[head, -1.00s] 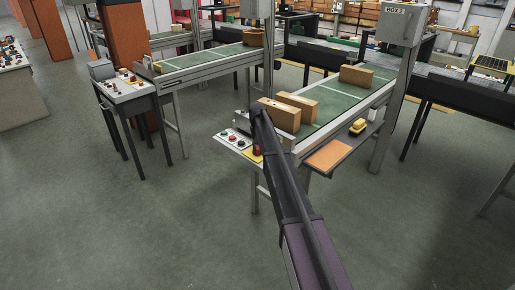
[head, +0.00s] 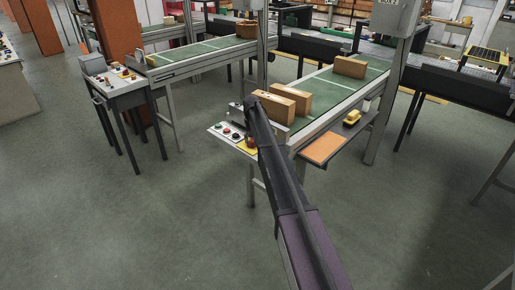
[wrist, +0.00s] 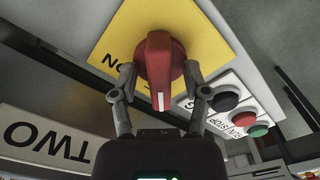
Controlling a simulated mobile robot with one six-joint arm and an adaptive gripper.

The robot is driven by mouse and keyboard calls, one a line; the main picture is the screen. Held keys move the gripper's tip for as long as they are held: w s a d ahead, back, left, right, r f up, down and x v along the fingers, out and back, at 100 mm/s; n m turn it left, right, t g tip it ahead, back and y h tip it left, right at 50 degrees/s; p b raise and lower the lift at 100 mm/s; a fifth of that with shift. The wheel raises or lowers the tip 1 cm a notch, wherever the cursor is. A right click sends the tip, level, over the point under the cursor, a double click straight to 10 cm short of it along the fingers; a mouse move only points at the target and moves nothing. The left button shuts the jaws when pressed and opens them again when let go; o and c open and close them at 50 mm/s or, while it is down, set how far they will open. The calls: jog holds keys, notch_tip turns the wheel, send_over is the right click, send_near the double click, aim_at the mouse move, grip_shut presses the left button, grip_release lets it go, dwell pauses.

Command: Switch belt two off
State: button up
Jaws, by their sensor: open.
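In the wrist view a red rotary switch knob (wrist: 158,60) stands on a yellow plate (wrist: 205,40), with partly hidden black lettering beside it. A sign reading "TWO" (wrist: 45,139) shows upside down at the lower left. My gripper (wrist: 160,76) is open, with one finger on each side of the knob's handle. I cannot tell whether the fingers touch it. In the head view the red knob (head: 251,142) is on the control panel (head: 218,130) at the near end of the right green belt (head: 316,98). My arm hides the gripper there.
Black (wrist: 225,101), red (wrist: 243,118) and green (wrist: 258,130) buttons sit beside the yellow plate. Cardboard boxes (head: 290,98) stand on the right belt. An orange-topped shelf (head: 322,148) is beside it. Another control panel (head: 116,80) stands at the left. The floor in front is open.

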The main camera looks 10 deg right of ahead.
jog(key=shift+m, duration=2.2)
jog(key=m, duration=0.8)
jog(key=shift+m, duration=0.4)
jog(key=m, duration=0.4)
jog(key=shift+m, duration=0.3)
jog(key=shift+r+p, duration=0.35)
notch_tip(320, 180, up, 13)
jog(key=p, duration=1.3)
jog(key=s+f+n+b, duration=0.2)
jog(key=s+n, duration=1)
jog(key=s, duration=1.6)
jog(key=shift+s+f, duration=0.2)
jog(key=shift+f, duration=0.05)
